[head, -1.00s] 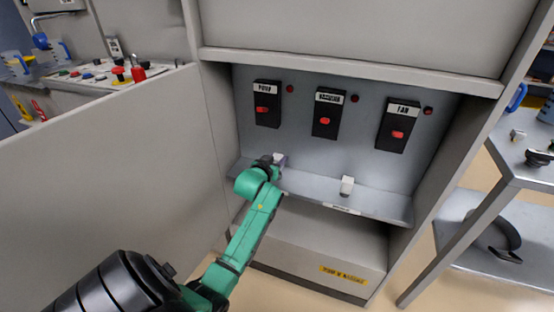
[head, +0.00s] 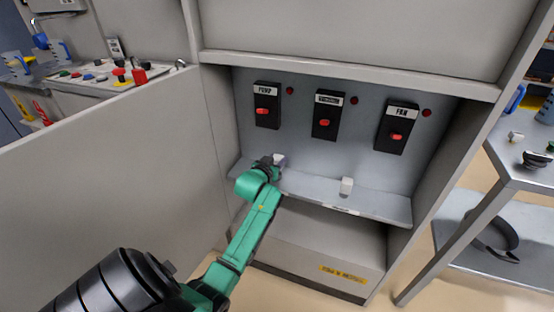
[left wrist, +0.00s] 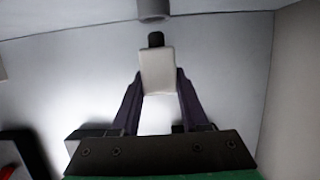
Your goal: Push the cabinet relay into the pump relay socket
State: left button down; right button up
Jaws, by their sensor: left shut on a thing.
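My left gripper (head: 277,163) is at the left part of the cabinet shelf, below the switch labelled PUMP. In the left wrist view its two fingers (left wrist: 158,88) are shut on a white block-shaped relay (left wrist: 157,68). The relay shows in the head view as a small pale patch (head: 281,158), mostly hidden by the gripper. A small dark piece (left wrist: 156,39) shows just beyond the relay; I cannot tell whether it is part of the relay or the socket. I cannot make out the pump relay socket in the head view. My right gripper is not in view.
A second white block (head: 346,187) stands on the shelf (head: 385,207) to the right. Above are three black switches with red rockers: PUMP (head: 267,104), a middle one (head: 327,115) and FAN (head: 396,128). Cabinet walls bound both sides. A cart (head: 520,170) stands at right.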

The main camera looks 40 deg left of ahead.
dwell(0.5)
pick_arm(q)
jog(key=shift+p, duration=0.3)
jog(key=shift+f+b, duration=1)
jog(key=shift+f, duration=0.4)
jog(key=shift+c, duration=1.7)
grip_release()
jog(key=shift+f, duration=0.1)
